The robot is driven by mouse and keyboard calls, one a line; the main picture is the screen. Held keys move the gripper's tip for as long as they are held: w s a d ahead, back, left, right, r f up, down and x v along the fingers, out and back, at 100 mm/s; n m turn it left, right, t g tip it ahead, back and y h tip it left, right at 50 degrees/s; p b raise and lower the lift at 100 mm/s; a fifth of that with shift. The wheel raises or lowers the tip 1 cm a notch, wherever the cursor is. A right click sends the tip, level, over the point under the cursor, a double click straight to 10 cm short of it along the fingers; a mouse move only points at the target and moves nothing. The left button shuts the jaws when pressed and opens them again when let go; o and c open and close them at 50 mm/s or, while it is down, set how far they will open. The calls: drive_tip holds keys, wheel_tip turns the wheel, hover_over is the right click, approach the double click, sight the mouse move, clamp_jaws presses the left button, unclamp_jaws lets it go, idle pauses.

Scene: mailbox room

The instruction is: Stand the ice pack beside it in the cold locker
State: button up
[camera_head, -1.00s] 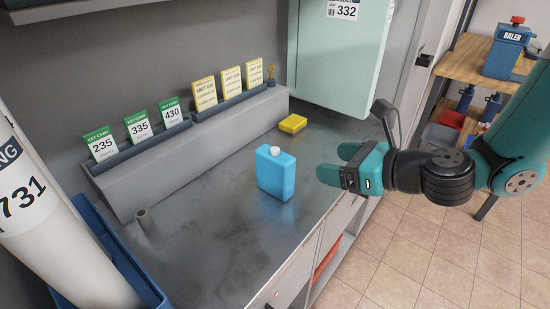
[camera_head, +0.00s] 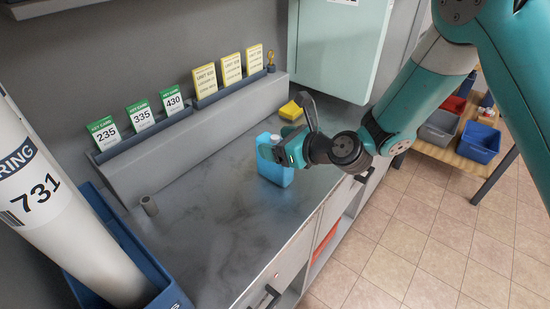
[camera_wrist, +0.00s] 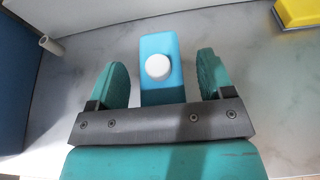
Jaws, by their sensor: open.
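The blue ice pack (camera_head: 270,160) with a white cap stands upright on the grey counter. In the wrist view the ice pack (camera_wrist: 158,88) lies between and beyond my two open fingers, its white cap toward the camera. My gripper (camera_wrist: 163,82) is open, with a gap on both sides of the pack. In the head view my gripper (camera_head: 279,152) is at the pack's upper right and hides part of it. A pale green locker (camera_head: 335,45) numbered 332 in the earlier view stands behind; whether it is the cold locker I cannot tell.
A yellow block (camera_head: 291,110) lies on the counter behind the pack. Key cards (camera_head: 139,115) stand on a grey ledge at the back. A white tube marked 731 (camera_head: 60,215) stands in a blue bin (camera_head: 125,250) at left. The counter's front (camera_head: 235,240) is clear.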

drive_tip(key=shift+w+a, duration=0.1)
drive_tip(key=shift+c, duration=0.2)
clamp_jaws()
